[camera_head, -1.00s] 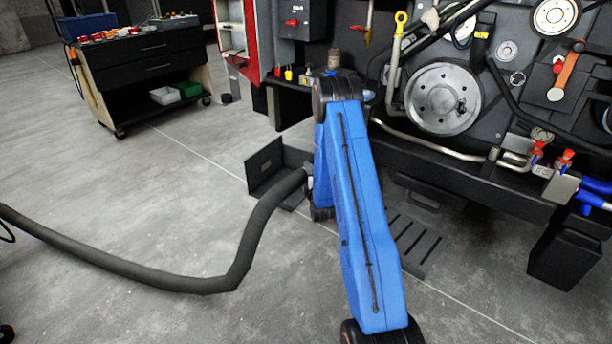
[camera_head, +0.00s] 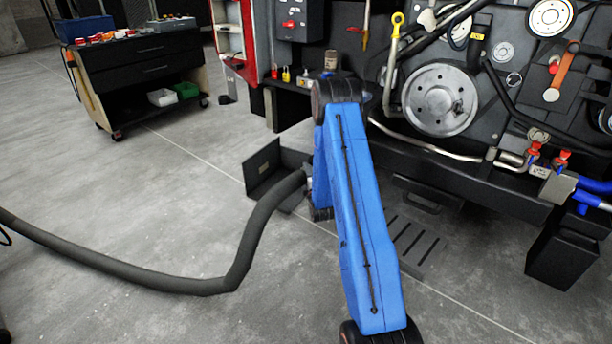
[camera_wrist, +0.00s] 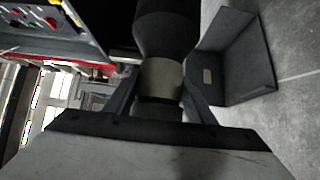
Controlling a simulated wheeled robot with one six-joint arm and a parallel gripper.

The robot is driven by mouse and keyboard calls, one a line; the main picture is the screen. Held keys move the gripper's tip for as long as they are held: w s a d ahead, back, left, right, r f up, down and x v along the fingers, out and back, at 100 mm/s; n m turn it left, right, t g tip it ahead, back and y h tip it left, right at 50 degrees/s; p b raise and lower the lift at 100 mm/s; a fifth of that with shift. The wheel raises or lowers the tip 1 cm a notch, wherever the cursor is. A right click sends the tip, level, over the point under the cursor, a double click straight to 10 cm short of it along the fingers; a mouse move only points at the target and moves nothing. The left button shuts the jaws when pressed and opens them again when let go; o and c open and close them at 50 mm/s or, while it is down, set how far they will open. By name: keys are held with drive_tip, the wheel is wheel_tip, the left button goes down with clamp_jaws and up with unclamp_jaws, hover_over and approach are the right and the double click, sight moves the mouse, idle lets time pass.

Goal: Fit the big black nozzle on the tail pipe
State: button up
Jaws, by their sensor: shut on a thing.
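The big black nozzle (camera_wrist: 168,30) fills the top middle of the wrist view, with a pale grey collar (camera_wrist: 161,78) below its wide part. My gripper (camera_wrist: 160,92) has one finger on each side of this collar and is shut on the nozzle. A thick dark grey hose (camera_head: 248,235) lies across the floor in the head view and rises to end behind my blue arm. My arm hides the gripper and nozzle there. A bent metal pipe (camera_head: 425,146) runs low along the front of the engine wall; I cannot tell whether it is the tail pipe.
A black angled stand (camera_head: 264,168) is on the floor beside the hose end; it also shows at the right of the wrist view (camera_wrist: 238,62). The engine wall's black ledge (camera_head: 465,182) is right of my arm. A tool cart (camera_head: 140,65) stands at back left. Open floor lies between.

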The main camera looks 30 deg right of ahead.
drive_tip(key=shift+w+d+f, duration=0.1)
drive_tip(key=shift+w+d, duration=0.1)
drive_tip(key=shift+d, duration=0.25)
drive_tip(key=shift+w+d+f, duration=0.1)
drive_tip(key=shift+w+d, duration=0.05)
drive_tip(key=shift+d, duration=0.3)
idle(0.4)
drive_tip(key=o, duration=1.8)
drive_tip(key=shift+s, duration=0.1)
drive_tip(key=shift+v, duration=3.95)
drive_tip(key=shift+a, duration=0.1)
